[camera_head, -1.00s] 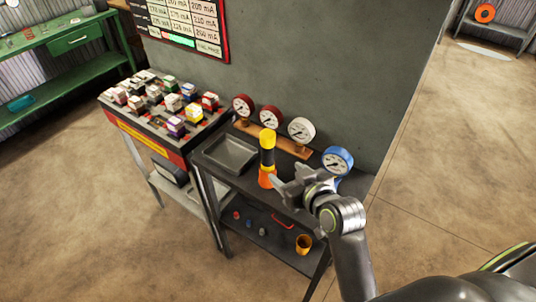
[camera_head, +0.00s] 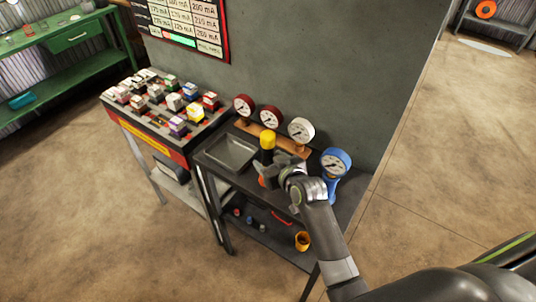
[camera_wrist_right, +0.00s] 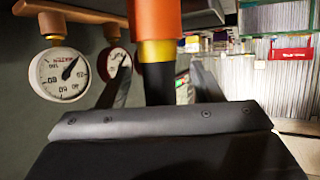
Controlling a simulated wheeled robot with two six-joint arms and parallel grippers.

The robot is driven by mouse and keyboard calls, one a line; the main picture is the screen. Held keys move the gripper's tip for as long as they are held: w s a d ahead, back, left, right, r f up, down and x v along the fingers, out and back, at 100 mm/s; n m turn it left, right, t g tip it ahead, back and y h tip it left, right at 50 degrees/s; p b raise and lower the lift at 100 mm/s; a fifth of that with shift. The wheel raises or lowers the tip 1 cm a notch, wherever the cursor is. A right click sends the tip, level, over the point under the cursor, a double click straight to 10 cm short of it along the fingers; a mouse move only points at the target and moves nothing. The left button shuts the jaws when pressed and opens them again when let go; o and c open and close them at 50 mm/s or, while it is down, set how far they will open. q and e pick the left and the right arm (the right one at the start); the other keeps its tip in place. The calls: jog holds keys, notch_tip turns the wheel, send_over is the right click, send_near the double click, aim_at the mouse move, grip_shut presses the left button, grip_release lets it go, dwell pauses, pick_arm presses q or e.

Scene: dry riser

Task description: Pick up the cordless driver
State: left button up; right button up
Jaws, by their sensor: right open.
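The cordless driver (camera_head: 267,141) stands upright on the dark table, with a yellow top, a black middle and an orange lower part. My right gripper (camera_head: 270,168) is at its middle and covers part of it; it is open. In the right wrist view, the driver (camera_wrist_right: 155,20) comes down from the top edge, orange with a yellow collar and a black section. That black section runs behind the dark gripper part (camera_wrist_right: 160,121); whether a finger touches it I cannot tell. My left gripper is not in view.
A grey tray (camera_head: 230,152) lies left of the driver. Gauges, including a white one (camera_head: 301,129), stand on a wooden strip (camera_head: 278,141) behind it. A blue gauge (camera_head: 335,163) stands to the right. An orange cup (camera_head: 302,241) is on the lower shelf.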

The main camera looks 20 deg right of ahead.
aim_at(265, 156)
jog(key=shift+p+x, duration=0.4)
jog(key=shift+x, duration=1.4)
jog(key=shift+s+f, duration=0.1)
jog(key=shift+f, duration=0.1)
jog(key=c, duration=1)
jog(key=shift+c, duration=0.7)
jog(key=shift+r, duration=0.2)
